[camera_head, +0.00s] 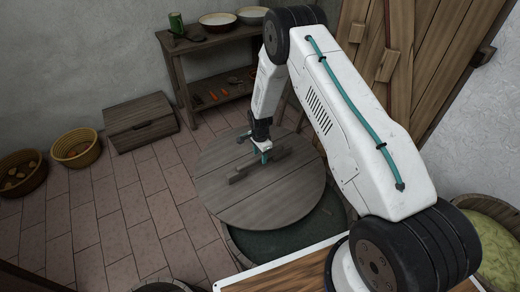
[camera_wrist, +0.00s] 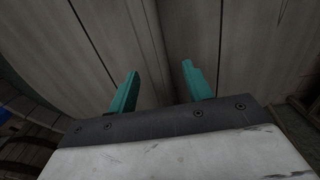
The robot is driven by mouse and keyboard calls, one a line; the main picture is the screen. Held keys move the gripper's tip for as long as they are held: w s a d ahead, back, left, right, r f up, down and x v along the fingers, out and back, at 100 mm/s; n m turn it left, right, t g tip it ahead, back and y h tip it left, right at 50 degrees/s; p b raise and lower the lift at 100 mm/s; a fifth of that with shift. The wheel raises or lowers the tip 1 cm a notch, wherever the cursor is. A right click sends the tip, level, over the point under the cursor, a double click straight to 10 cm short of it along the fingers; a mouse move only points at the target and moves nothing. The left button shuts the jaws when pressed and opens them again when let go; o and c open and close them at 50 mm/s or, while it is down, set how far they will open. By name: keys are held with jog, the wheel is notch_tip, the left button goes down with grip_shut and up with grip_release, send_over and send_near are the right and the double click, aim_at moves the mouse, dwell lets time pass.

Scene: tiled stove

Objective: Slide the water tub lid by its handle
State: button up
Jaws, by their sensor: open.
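The water tub lid (camera_head: 262,205) is a round disc of grey planks with a raised wooden bar handle (camera_head: 242,174) across it. The lid lies off-centre on the water tub (camera_head: 233,245), overhanging its far side. Dark water shows along the tub's near side. My gripper (camera_head: 265,156) is at the handle from above, with its teal fingers down near the bar. In the wrist view my gripper (camera_wrist: 160,80) is open, its two fingers apart over grey planks. I cannot tell whether the fingers straddle the bar or touch it.
A wooden shelf (camera_head: 215,50) with bowls and a green can stands behind. A wooden crate (camera_head: 140,122) and two baskets (camera_head: 76,147) sit at left. A plank door (camera_head: 425,50) is at right. A tub with greenish contents (camera_head: 497,235) is at lower right. Tiled floor left of the lid is clear.

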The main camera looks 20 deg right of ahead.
jog(key=shift+f, duration=1.9)
grip_shut()
jog(key=shift+s, duration=0.1)
